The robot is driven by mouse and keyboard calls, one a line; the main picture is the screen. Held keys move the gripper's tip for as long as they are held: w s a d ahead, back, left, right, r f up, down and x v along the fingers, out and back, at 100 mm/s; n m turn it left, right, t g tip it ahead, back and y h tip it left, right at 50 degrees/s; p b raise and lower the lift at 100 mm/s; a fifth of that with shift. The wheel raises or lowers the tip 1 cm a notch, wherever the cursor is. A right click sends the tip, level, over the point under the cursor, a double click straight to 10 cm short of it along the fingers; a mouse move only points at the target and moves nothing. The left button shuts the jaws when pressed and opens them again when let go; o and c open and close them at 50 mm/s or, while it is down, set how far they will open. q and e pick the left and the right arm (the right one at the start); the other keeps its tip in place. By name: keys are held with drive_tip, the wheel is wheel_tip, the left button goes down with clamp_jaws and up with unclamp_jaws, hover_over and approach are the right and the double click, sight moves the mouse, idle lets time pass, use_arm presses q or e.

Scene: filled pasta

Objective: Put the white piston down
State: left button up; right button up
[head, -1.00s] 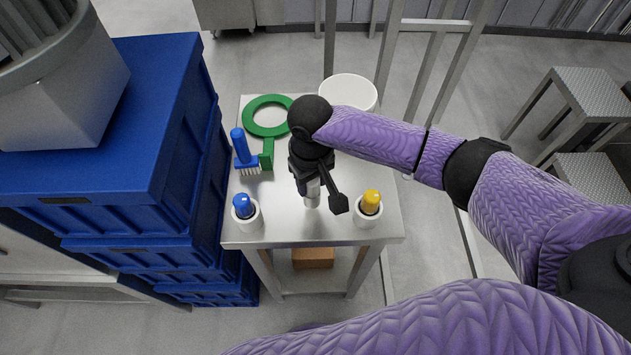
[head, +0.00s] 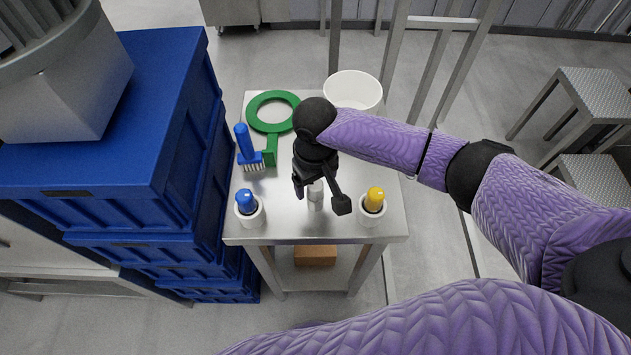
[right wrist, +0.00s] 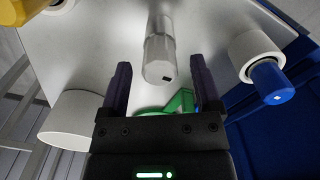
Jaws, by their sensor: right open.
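The white piston (head: 316,193) stands upright on the small steel table (head: 285,222), near its front between two white cups. My right gripper (head: 320,195) is over it from above, partly hiding it in the head view. In the right wrist view the pale piston (right wrist: 159,55) lies between the spread fingers of my right gripper (right wrist: 159,75), with a gap on each side. The gripper is open and holds nothing. My left gripper is not in view.
A blue piston (head: 246,202) and a yellow piston (head: 375,199) sit in white cups on either side. A green ring-shaped tool (head: 270,151), a blue brush (head: 245,145) and a white bucket (head: 352,88) are behind. Blue crates (head: 150,215) stack at the left.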

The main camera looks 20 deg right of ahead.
wheel_tip(320, 180, up, 11)
drive_tip(key=p, duration=0.2)
drive_tip(key=shift+p, duration=0.4)
